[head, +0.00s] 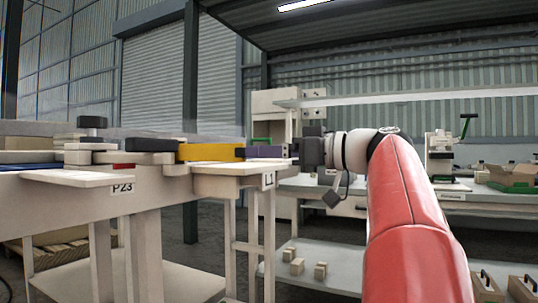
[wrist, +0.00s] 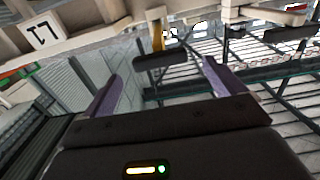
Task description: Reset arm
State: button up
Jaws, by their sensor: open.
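My gripper (head: 262,152) is at the end of my red arm in the head view, level with the right end of the workbench top. Its purple fingers point left, toward a yellow bar (head: 208,152) on the bench. In the wrist view, the two purple fingers of my gripper (wrist: 160,87) stand wide apart, with nothing held between them. A yellow piece (wrist: 158,33) and a dark block (wrist: 160,60) show beyond the fingers. I cannot tell the exact gap between fingertips and yellow bar.
The workbench (head: 85,178) with label P23 fills the left. A plate labelled L1 (head: 230,168) juts from it under my gripper. A rear bench (head: 465,195) carries a green-lined carton (head: 512,178). A low shelf (head: 330,272) holds several small blocks. Open floor shows between the benches.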

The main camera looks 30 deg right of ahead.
jog(key=s+a+f+m+g+h+p, duration=0.2)
jog(key=a+f+m+g, duration=0.1)
jog(key=a+f, duration=0.4)
jog(key=s+a+f+m+g+h+p, duration=0.2)
jog(key=a+f+m, duration=0.15)
jog(key=f, duration=0.55)
jog(key=s+a+f+g+h+p, duration=0.1)
jog(key=s+f+g+h+p, duration=0.1)
jog(key=s+f, duration=0.5)
jog(key=s+a+f+g+h+p, duration=0.1)
jog(key=s+f+h, duration=0.3)
jog(key=s+f, duration=0.4)
notch_tip(320, 180, down, 6)
jog(key=shift+s+a+f+m+g+h+p, duration=0.2)
jog(key=shift+a+m+g+h+p, duration=0.1)
jog(key=shift+a+m+g+p, duration=0.15)
